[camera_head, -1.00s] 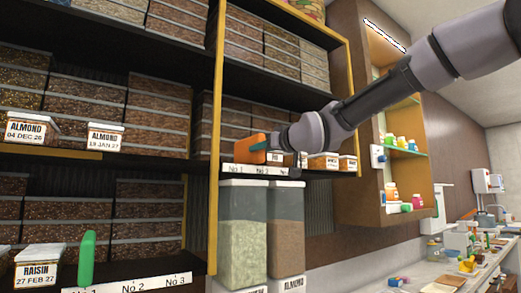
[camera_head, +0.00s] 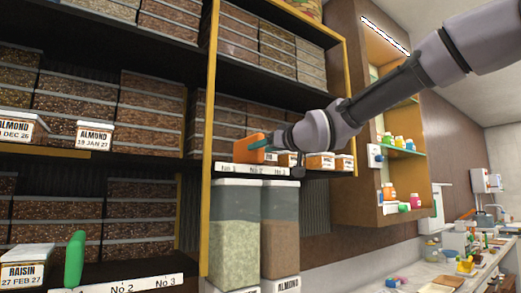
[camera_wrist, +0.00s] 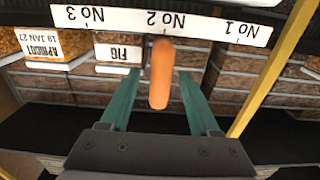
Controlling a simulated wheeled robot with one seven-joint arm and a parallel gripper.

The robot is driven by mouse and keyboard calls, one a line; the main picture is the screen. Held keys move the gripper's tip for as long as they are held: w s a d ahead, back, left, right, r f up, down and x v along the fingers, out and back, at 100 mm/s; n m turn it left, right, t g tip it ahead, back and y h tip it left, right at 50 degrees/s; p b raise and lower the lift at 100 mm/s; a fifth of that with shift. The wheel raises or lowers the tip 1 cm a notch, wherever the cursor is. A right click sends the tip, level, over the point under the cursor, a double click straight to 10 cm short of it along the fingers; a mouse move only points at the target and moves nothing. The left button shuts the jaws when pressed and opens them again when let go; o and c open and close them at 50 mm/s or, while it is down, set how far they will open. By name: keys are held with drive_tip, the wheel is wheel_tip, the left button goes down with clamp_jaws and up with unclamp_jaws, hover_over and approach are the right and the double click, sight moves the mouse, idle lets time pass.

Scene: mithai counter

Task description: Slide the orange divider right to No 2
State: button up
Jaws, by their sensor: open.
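The orange divider (camera_head: 250,148) stands on the small shelf behind a white strip marked No 1, No 2, No 3 (camera_head: 240,168). In the wrist view the strip (camera_wrist: 205,26) appears upside down, and the divider (camera_wrist: 161,75) lines up roughly with No 2. My gripper (camera_wrist: 158,95) is open, with its two teal fingers on either side of the divider and a visible gap to each. In the head view my gripper (camera_head: 271,148) is partly hidden behind the divider and wrist.
Labelled containers, including FIG (camera_wrist: 118,53) and APRICOT (camera_wrist: 52,43), sit behind the strip. A yellow post (camera_wrist: 268,75) stands on the No 1 side. A green divider (camera_head: 74,260) stands on the lower left shelf, and large jars (camera_head: 235,230) stand below.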

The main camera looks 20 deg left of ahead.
drive_tip(key=v, duration=0.9)
drive_tip(key=shift+s, duration=0.15)
drive_tip(key=w+d+f+m+h, duration=0.1)
drive_tip(key=d+f+m+h, duration=0.4)
drive_tip(key=d, duration=0.6)
drive_tip(key=w+d+f+m+h, duration=0.2)
drive_tip(key=d+f+h, duration=0.3)
drive_tip(key=d, duration=0.7)
drive_tip(key=s+d+f+m+g+h, duration=0.1)
drive_tip(key=s+d+f+m+g, duration=0.3)
drive_tip(key=s+d+f, duration=0.9)
drive_tip(key=f+m, duration=0.2)
drive_tip(key=m, duration=0.1)
drive_tip(key=shift+s+d+g+h, duration=0.2)
drive_tip(key=shift+g+h, duration=0.1)
drive_tip(key=shift+h, duration=0.1)
